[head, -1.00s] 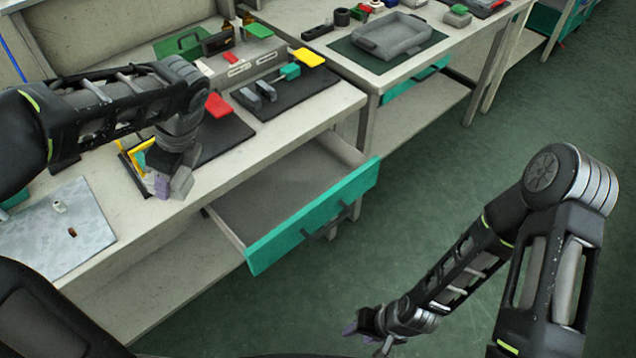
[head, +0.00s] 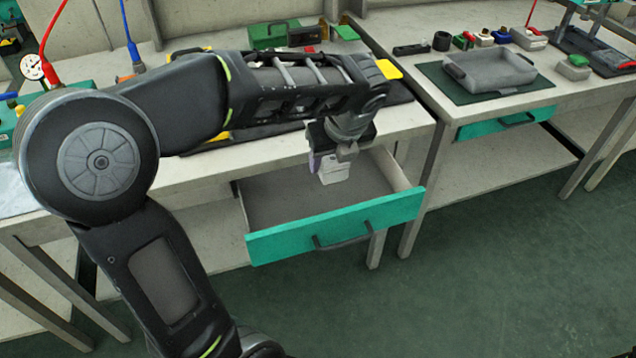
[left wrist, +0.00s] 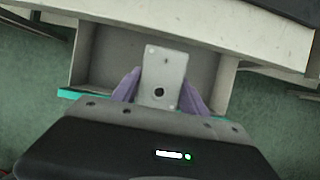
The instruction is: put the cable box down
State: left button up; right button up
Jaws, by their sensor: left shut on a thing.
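The cable box, a small whitish-grey box (head: 334,169), is held over the open drawer (head: 290,200) with the teal front. My left gripper (head: 326,160) is shut on it. In the left wrist view the box (left wrist: 163,75) sits between the two purple fingertips (left wrist: 162,88), with a dark round hole in its face, and the drawer floor (left wrist: 205,60) shows behind it. I cannot tell whether the box touches the drawer floor. My right gripper is out of view.
The drawer looks empty apart from the box. The bench edge (head: 235,160) runs just behind it. On the right bench a grey tray (head: 495,72) lies on a green mat (head: 440,80). The floor (head: 480,270) in front is clear.

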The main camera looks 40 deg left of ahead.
pick_arm(q)
notch_tip(320, 180, down, 14)
jog(key=b, duration=0.3)
jog(key=shift+r+b, duration=0.2)
jog(key=shift+b, duration=0.2)
jog(key=w+a, duration=0.2)
jog(key=shift+a+f, duration=0.15)
jog(key=shift+a, duration=0.25)
jog(key=shift+w+a, duration=0.15)
jog(key=shift+a, duration=0.1)
jog(key=shift+a, duration=0.1)
jog(key=shift+w+a, duration=0.2)
jog(key=shift+a, duration=0.05)
jog(key=w+a, duration=0.1)
jog(key=a, duration=0.1)
jog(key=shift+w+a+f, duration=0.4)
jog(key=shift+d+f, duration=0.1)
jog(key=shift+f, duration=0.05)
jog(key=shift+f, duration=0.15)
